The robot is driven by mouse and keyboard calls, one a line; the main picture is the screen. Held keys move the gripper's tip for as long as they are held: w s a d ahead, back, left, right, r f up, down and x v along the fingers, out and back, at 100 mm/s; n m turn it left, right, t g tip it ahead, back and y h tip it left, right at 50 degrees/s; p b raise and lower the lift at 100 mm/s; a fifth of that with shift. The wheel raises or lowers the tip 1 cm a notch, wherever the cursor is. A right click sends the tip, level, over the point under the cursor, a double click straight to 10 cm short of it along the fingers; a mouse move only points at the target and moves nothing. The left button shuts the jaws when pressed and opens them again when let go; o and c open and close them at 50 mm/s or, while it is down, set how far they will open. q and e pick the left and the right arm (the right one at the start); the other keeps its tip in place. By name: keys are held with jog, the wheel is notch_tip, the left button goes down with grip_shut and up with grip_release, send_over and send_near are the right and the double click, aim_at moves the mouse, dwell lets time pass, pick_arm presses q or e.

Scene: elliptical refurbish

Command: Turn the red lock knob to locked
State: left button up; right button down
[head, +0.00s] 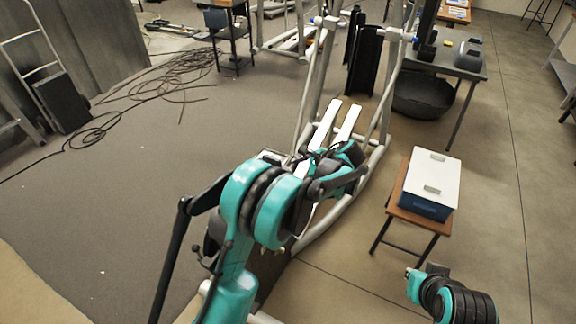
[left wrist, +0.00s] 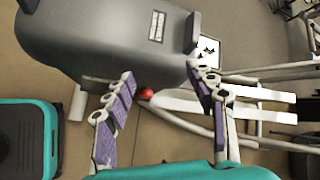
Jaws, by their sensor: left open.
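The red lock knob (left wrist: 146,93) is a small round red shape in the left wrist view, below the edge of a large dark grey housing (left wrist: 110,35). My left gripper (left wrist: 162,76) is open there, with a purple-padded finger on each side of the knob. The knob appears nearer the left-hand finger; I cannot tell the depth gap or whether they touch. Its setting is not readable. In the head view my left arm reaches toward the elliptical machine (head: 378,150), and its bent links hide the knob.
Two white pedals (left wrist: 240,107) lie beyond the fingers; they also show in the head view (head: 326,124). A blue box with a white lid (head: 428,183) sits on a small wooden stool (head: 405,218) at right. Cables (head: 165,85) lie on the floor at left.

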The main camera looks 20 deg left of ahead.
pick_arm(q)
jog(key=s+a+r+n+h+p, duration=0.1)
jog(key=s+r+n+h, duration=0.1)
jog(key=s+r, duration=0.3)
jog(key=shift+a+r+n, duration=0.25)
jog(key=shift+r+n, duration=0.05)
jog(key=shift+r, duration=0.45)
jog(key=shift+s, duration=0.15)
jog(key=s+r+n+t+h, duration=0.1)
jog(key=s+n+h, duration=0.2)
jog(key=s, duration=0.9)
jog(key=s+d+r+n+t+h, duration=0.1)
jog(key=s+n+t+h, duration=0.1)
jog(key=s+n, duration=0.7)
jog(key=shift+s+r+t+h, duration=0.35)
jog(key=shift+s+h, duration=0.35)
jog(key=shift+s, duration=1.6)
jog(key=shift+d, duration=0.1)
